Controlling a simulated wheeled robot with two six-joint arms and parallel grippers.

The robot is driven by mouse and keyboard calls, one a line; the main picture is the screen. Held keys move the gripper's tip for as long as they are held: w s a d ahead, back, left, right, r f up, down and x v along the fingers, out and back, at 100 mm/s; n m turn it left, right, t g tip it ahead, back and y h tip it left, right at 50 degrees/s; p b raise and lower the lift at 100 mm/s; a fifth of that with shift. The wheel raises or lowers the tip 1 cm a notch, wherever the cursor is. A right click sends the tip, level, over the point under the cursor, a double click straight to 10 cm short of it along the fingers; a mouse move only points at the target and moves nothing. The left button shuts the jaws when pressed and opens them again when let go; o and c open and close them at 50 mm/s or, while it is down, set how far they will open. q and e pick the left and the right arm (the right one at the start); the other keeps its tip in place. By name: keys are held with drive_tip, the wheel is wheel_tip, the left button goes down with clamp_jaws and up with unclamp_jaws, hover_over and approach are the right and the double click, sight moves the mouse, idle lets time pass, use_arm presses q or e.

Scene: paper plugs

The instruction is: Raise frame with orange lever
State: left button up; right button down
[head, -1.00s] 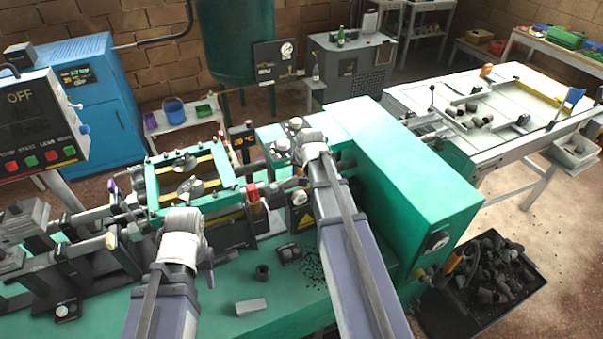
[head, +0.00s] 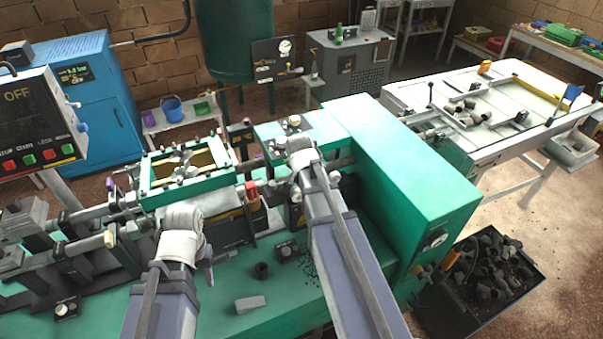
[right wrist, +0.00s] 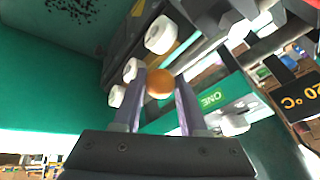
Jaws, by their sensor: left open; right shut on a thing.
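The green rectangular frame (head: 147,196) sits on the machine at left of centre in the head view, with metal fittings on top and a brown opening inside. The orange lever's round knob (right wrist: 160,84) shows in the right wrist view. My right gripper (right wrist: 159,92) is shut on it, one purple finger on each side. In the head view my right wrist hides the lever and the gripper. My left gripper (head: 207,262) is open, low in front of the frame and apart from it, partly hidden by its own wrist.
The green machine housing (head: 410,160) stands right of my right arm. A red-topped post (head: 252,195) stands close to the frame's right side. A black bin of dark plugs (head: 455,300) is at lower right.

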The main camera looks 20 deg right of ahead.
drive_tip(key=s+a+m+g+h, duration=0.2)
drive_tip(key=s+a+m+g, duration=0.3)
drive_tip(key=a+m, duration=0.4)
drive_tip(key=shift+s+m+h, duration=0.3)
drive_tip(key=shift+s+m, duration=0.4)
drive_tip(key=shift+m, duration=1.7)
drive_tip(key=shift+a, duration=0.1)
drive_tip(key=shift+c, duration=2.3)
unclamp_jaws()
drive_tip(key=p+v, duration=0.7)
drive_tip(key=shift+r, duration=0.4)
